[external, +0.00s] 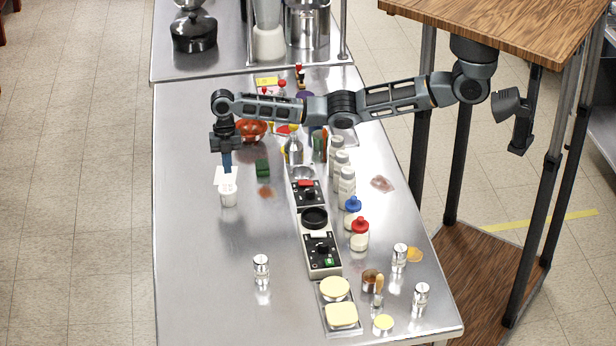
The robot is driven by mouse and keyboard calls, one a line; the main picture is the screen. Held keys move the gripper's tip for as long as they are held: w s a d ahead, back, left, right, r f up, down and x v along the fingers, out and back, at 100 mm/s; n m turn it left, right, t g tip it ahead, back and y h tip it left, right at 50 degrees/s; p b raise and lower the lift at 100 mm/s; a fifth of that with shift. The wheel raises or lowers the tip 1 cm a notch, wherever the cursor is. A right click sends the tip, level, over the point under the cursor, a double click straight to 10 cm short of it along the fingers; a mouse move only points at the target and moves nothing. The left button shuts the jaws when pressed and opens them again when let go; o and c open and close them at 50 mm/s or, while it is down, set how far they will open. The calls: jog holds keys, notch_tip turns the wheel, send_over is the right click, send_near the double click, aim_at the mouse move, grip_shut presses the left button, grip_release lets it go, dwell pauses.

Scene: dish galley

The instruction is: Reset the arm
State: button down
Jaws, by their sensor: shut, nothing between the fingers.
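My arm reaches from the wooden-topped stand at the upper right across the steel counter (215,290) to its left side. My gripper (227,168) hangs down at the arm's end and points at the counter, with its fingers together and nothing seen between them. A white cup (229,194) stands just below the fingertips; I cannot tell whether they touch it. A white card or paper (220,176) lies behind the cup, partly hidden by the gripper.
A green block (262,167) and an orange-red bowl (251,130) are right of my gripper. Black control units (321,247), white bottles (347,186) and metal shakers (261,268) stand farther right and front. The counter's left front is mostly clear.

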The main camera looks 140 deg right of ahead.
jog(key=s+d+b, duration=0.1)
jog(key=s+d, duration=0.3)
jog(key=shift+s+d, duration=0.1)
jog(key=shift+d, duration=0.05)
